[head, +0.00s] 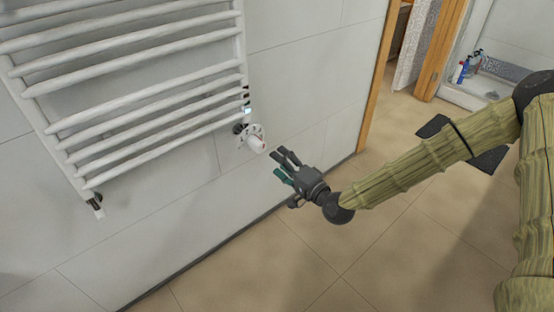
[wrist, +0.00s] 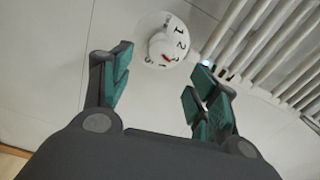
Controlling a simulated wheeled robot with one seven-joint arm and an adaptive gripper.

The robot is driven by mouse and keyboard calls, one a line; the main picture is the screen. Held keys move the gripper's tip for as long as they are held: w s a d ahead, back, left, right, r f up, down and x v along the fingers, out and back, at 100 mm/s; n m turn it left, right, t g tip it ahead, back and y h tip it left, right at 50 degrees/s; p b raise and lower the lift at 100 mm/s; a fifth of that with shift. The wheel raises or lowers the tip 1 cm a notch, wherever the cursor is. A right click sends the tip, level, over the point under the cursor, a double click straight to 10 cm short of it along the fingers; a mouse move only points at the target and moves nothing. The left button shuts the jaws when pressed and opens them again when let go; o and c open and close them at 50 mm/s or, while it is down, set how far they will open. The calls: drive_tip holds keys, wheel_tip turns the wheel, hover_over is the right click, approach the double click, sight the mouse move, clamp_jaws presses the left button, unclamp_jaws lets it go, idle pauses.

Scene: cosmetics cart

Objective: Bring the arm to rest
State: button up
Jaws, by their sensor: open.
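My gripper (head: 283,166) is open and empty in the head view, at the end of my outstretched arm. It points toward the wall, just right of and below a white radiator valve knob (head: 257,141), and looks apart from it. In the wrist view my gripper (wrist: 160,85) shows its two green-padded fingers spread wide. The knob (wrist: 165,48) with its numbered dial lies beyond the fingertips, near the top middle. A small red mark shows on the knob.
A white towel radiator (head: 150,100) hangs on the tiled wall (head: 300,75) left of my gripper. A wooden door frame (head: 375,75) stands to the right. A dark mat (head: 487,160) lies on the tan floor (head: 270,265), partly behind my arm. The floor below my gripper is clear.

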idle(0.4)
drive_tip(key=s+f+n+g+h, duration=0.4)
drive_tip(key=s+f+g, duration=0.4)
drive_tip(key=s+f, duration=1.15)
drive_tip(key=s+d+f+n+g+h, duration=0.25)
drive_tip(key=s+d+f, duration=0.25)
drive_tip(key=s+d, duration=0.45)
drive_tip(key=s+d+f+n+g+h, duration=0.2)
drive_tip(key=s+d+f+g+h, duration=0.3)
drive_tip(key=s, duration=0.8)
wheel_tip(320, 180, up, 26)
drive_tip(key=d+p, duration=0.1)
drive_tip(key=p, duration=2.5)
drive_tip(key=shift+s+t+y, duration=0.15)
drive_tip(key=shift+t+y, duration=0.3)
